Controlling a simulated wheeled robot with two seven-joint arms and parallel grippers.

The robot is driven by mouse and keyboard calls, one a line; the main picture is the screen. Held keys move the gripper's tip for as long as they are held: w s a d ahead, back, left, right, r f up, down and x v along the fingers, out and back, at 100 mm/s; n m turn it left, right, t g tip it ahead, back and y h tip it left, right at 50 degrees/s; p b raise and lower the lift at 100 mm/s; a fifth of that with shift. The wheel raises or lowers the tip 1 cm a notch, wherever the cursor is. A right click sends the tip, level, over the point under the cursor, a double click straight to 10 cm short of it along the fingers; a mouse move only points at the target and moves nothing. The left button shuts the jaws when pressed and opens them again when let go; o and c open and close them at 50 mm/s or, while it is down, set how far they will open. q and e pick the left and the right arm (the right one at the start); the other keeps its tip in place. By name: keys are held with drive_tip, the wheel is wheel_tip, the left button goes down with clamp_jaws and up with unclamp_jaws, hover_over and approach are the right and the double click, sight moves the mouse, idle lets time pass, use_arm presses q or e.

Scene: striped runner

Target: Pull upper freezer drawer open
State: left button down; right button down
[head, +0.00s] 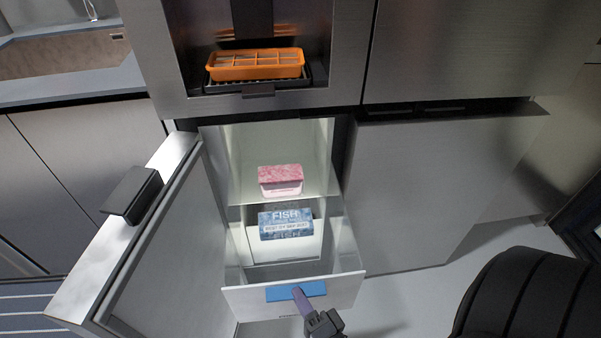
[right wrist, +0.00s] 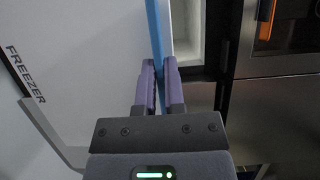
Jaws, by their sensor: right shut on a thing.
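The upper freezer drawer (head: 346,290) has a white front with a blue handle (head: 281,292) and stands pulled out of the freezer compartment. A blue box marked FISH (head: 286,225) shows behind its front, and a pink box (head: 280,180) sits higher and further back. My right gripper (head: 300,293) is shut on the blue handle. In the right wrist view its two purple fingers (right wrist: 160,75) are on either side of the blue strip (right wrist: 155,35), beside the white front lettered FREEZER (right wrist: 75,60). My left gripper is in neither view.
The freezer door (head: 165,255) stands open to the left, with a dark handle (head: 131,194). A closed steel door (head: 430,185) is on the right. An orange ice tray (head: 256,66) sits in the dispenser above. Pale floor (head: 400,300) is free to the right of the drawer.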

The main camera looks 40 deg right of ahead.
drive_tip(key=c, duration=0.7)
unclamp_jaws()
drive_tip(key=shift+c, duration=0.2)
use_arm(q)
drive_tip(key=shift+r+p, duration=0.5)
drive_tip(key=shift+p, duration=0.05)
use_arm(e)
drive_tip(key=s, duration=0.3)
drive_tip(key=s+a, duration=0.1)
drive_tip(key=s, duration=0.6)
drive_tip(key=shift+a, duration=0.3)
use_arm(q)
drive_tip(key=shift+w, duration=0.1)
use_arm(e)
drive_tip(key=shift+w, duration=0.1)
